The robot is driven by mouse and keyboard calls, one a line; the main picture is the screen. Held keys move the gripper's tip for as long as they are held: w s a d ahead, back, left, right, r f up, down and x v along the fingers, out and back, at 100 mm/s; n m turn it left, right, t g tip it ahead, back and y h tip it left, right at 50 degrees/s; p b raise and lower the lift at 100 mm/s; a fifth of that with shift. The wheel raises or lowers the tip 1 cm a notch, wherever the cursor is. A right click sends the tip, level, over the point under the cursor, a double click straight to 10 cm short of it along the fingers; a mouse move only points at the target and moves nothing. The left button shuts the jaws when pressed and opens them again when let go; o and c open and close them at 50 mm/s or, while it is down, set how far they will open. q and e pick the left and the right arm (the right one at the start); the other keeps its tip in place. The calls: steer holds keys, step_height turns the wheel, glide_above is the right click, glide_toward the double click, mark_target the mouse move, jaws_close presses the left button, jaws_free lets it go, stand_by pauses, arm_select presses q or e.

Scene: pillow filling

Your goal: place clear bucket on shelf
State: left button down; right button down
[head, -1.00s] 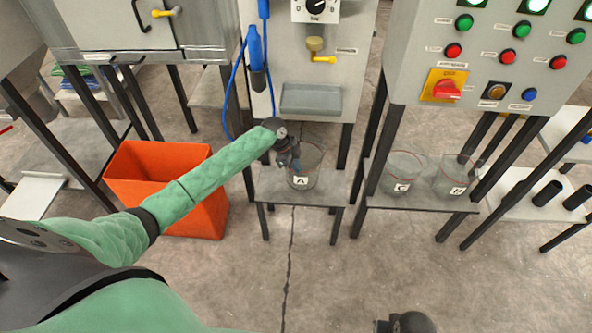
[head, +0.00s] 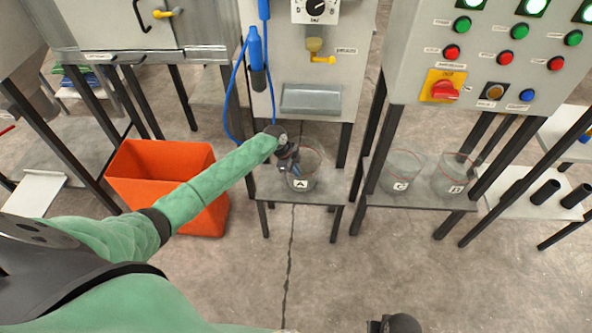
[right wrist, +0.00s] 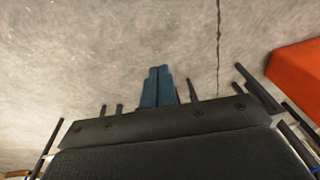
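A clear bucket labelled A (head: 308,178) stands upright on a small grey shelf (head: 268,187) below the dispenser panel. Two more clear buckets, one labelled C (head: 401,172) and one whose label is hard to read (head: 452,180), stand on the shelf to the right (head: 428,203). My left gripper (head: 295,168) is at the left rim of bucket A, overlapping it in the head view. Its fingers are too small to tell whether they grip the rim. My right gripper (right wrist: 157,87) has its blue fingers together, empty, over bare floor.
An orange bin (head: 160,167) stands left of bucket A's shelf and under my left arm. Dark shelf legs (head: 354,207) and a control panel with buttons (head: 500,60) are at the right. The floor in front is clear.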

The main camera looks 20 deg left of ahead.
arm_select(q)
steer(key=c, duration=2)
jaws_free()
steer(key=o, duration=0.4)
